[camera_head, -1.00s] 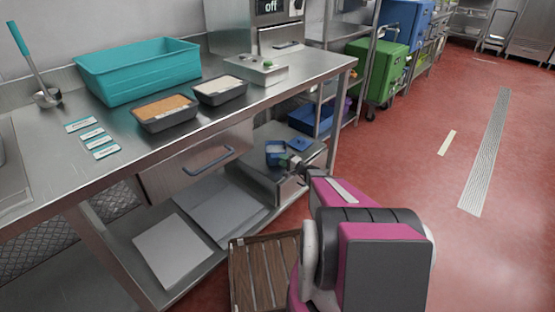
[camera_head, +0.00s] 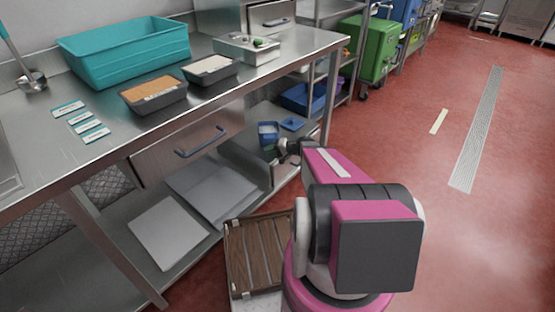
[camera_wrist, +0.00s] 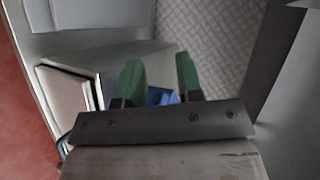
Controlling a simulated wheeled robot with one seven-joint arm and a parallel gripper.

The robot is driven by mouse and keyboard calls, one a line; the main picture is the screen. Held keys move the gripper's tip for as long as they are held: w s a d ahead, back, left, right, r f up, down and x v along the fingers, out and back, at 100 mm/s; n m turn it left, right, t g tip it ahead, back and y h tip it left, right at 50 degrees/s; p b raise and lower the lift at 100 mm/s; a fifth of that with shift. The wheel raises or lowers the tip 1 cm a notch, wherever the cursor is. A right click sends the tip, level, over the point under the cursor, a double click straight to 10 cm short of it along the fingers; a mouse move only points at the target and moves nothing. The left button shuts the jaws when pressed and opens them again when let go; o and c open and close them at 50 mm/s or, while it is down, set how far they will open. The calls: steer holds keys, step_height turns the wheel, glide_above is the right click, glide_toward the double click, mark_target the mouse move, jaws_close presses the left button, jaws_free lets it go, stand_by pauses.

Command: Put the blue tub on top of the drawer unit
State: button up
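A small blue tub (camera_head: 268,132) stands on a grey metal surface under the steel table, with a flat blue piece (camera_head: 292,123) beside it. My gripper (camera_head: 272,149) is low, right at the near side of the tub, and small in the head view. In the wrist view its two green fingers (camera_wrist: 160,78) stand apart. Blue (camera_wrist: 158,96) shows between their bases, partly hidden by the gripper body; I cannot tell if they touch it. A steel drawer front (camera_head: 188,145) with a blue-grey handle hangs under the tabletop.
The steel table (camera_head: 60,160) carries a large teal bin (camera_head: 125,55), an orange-filled tray (camera_head: 153,92), a white-filled tray (camera_head: 210,68) and labels. A wooden slatted crate (camera_head: 258,255) stands left of my arm. Red floor (camera_head: 440,230) is clear at the right.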

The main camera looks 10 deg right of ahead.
steer(key=s+r+n+g+h, duration=0.2)
steer(key=s+r+h, duration=0.3)
steer(key=s, duration=0.3)
steer(key=s+r+n+g+h, duration=0.2)
steer(key=s+r+g+h, duration=0.1)
steer(key=s+r+h, duration=0.2)
steer(key=s+a+h, duration=0.1)
steer(key=s+h, duration=0.1)
steer(key=s, duration=0.1)
steer(key=shift+s+n+g, duration=0.25)
steer(key=shift+n+g, duration=0.05)
steer(key=shift+g, duration=0.1)
